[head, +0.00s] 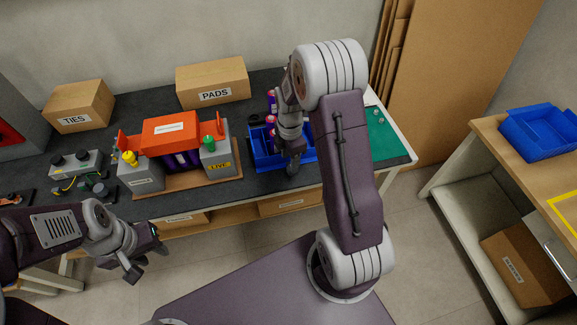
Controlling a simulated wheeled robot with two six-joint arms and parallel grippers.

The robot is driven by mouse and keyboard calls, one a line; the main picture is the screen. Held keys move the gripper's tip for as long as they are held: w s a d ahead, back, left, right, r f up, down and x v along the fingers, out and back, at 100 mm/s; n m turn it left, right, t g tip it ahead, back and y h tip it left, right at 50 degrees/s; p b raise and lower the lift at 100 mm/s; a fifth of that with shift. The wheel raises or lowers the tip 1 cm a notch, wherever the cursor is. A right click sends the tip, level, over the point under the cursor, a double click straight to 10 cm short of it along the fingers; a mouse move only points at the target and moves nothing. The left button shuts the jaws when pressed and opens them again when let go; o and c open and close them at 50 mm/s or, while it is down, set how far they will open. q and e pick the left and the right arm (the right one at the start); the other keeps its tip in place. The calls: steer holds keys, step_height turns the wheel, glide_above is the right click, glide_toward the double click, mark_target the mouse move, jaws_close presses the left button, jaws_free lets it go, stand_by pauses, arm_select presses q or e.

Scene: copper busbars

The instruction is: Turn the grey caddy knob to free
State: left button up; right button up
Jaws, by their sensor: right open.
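A blue caddy (261,157) stands on the dark bench top, with purple cylinders (271,99) rising at its back. No grey knob can be made out on it; my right arm covers its middle. My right gripper (292,168) points down at the caddy's front part, and its fingertips are small and dark. Whether it touches the caddy or a knob cannot be told. My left gripper (148,257) is open and empty, in front of the bench and well left of the caddy.
A busbar unit with an orange cover (170,133) and grey end blocks, one labelled LIVE, stands left of the caddy. A grey device with black knobs (77,165) is further left. Boxes marked TIES (78,107) and PADS (212,84) stand behind. A green mat (384,137) lies right.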

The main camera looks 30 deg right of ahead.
steer(key=f, duration=0.3)
steer(key=shift+s+d+f, duration=0.15)
steer(key=shift+d+f, duration=0.2)
steer(key=shift+a+f, duration=0.1)
arm_select(q)
steer(key=shift+s+d+f, duration=0.1)
steer(key=shift+d+f, duration=0.05)
steer(key=shift+d, duration=0.05)
arm_select(e)
steer(key=shift+a, duration=0.1)
jaws_close()
